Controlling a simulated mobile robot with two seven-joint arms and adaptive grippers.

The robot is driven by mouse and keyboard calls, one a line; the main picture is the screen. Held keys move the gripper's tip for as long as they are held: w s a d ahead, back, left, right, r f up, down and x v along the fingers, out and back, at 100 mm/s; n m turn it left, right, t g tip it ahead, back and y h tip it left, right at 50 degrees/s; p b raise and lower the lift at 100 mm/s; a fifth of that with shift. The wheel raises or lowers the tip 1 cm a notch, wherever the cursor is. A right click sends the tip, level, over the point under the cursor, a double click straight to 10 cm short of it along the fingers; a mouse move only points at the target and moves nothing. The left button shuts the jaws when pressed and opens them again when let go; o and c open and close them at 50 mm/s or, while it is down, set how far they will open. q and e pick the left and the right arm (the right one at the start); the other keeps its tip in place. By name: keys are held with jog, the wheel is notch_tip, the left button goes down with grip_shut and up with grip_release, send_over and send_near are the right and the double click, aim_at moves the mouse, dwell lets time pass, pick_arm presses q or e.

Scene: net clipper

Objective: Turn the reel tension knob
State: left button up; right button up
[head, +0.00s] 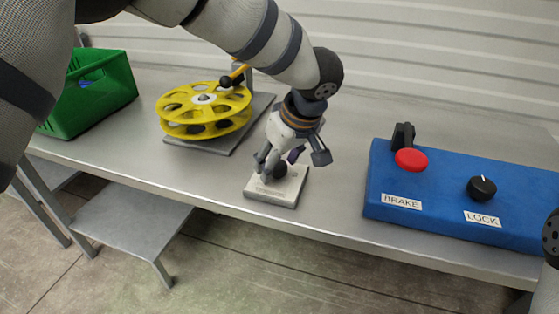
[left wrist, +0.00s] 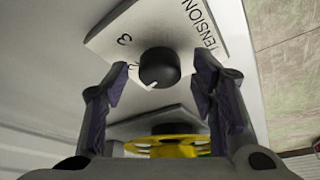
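The reel tension knob is a black round knob (left wrist: 159,68) with a white pointer line, on a light plate (left wrist: 112,38) marked "TENSION" and with numbers, a "3" among them. In the head view the knob (head: 279,170) sits on the same plate (head: 287,193) near the table's front edge, partly hidden by my left gripper (head: 283,160). The left gripper is open over the plate. In the left wrist view its two fingers (left wrist: 160,100) stand apart, one to each side of the knob, with gaps between. My right gripper is not in view.
A yellow reel (head: 205,108) with a crank stands behind and left of the plate. A green crate (head: 105,100) is at far left. Bare table lies between.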

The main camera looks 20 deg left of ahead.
pick_arm(q)
jog(key=c, duration=1.1)
jog(key=shift+o, duration=0.3)
